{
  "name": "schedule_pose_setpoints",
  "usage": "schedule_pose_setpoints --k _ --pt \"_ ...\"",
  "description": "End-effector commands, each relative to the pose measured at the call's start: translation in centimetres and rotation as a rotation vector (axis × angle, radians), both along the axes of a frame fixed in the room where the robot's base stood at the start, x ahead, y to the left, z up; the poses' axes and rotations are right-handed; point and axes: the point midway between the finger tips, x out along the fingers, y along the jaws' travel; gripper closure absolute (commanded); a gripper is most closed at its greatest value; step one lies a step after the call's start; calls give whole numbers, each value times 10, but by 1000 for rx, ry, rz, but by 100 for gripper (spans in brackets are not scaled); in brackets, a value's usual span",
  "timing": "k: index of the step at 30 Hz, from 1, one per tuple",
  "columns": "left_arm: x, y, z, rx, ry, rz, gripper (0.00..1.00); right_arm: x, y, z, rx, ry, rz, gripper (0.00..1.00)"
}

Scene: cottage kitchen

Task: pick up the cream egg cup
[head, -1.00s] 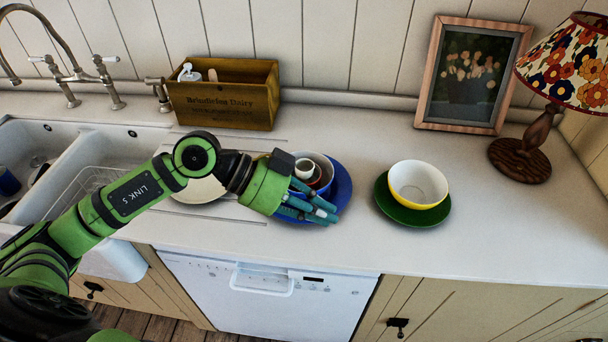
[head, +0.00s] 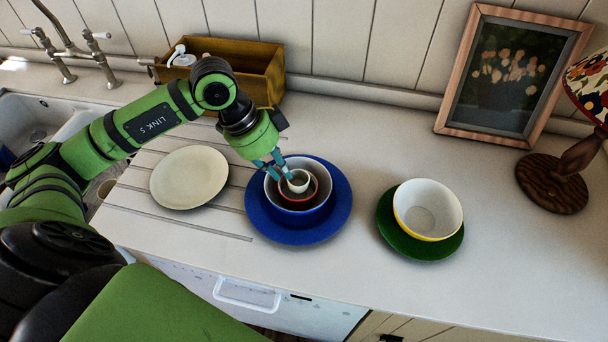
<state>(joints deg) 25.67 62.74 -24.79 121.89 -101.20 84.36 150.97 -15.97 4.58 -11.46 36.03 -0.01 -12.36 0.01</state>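The small cream egg cup (head: 299,182) sits inside a red bowl (head: 312,194), which is nested in a larger blue bowl with a pale inside (head: 297,215) on a blue plate (head: 338,205). My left gripper (head: 283,171) points down over the nest from the upper left. Its teal fingers are at the egg cup's left rim. I cannot tell whether they touch the cup or how far apart they are. My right gripper is not in view.
A cream plate (head: 188,178) lies left of the nest. A yellow bowl with a white inside (head: 428,209) stands on a green plate (head: 400,240) to the right. Behind are a wooden box (head: 258,75), a framed picture (head: 511,72) and a lamp (head: 552,182). The front right counter is clear.

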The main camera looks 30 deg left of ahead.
Motion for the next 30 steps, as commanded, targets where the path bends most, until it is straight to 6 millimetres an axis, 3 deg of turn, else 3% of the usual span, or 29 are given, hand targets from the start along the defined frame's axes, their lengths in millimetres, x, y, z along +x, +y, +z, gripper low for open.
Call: schedule_pose_setpoints --k 4,9,13,20,21,22,30 --pt "2 -10 -10 -4 4 -1 84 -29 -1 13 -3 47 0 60" --pt "7 -24 -33 -4 5 1 84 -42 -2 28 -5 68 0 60" --pt "10 -28 -46 -3 1 0 84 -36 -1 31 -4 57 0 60" --pt "11 -28 -50 -1 -1 -1 84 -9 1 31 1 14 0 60" --pt "11 -28 -50 -1 0 0 88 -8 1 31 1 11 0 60" --pt "11 -28 -50 -1 0 0 100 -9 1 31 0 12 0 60" --pt "11 -28 -49 -1 -2 -1 100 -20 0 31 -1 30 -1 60"
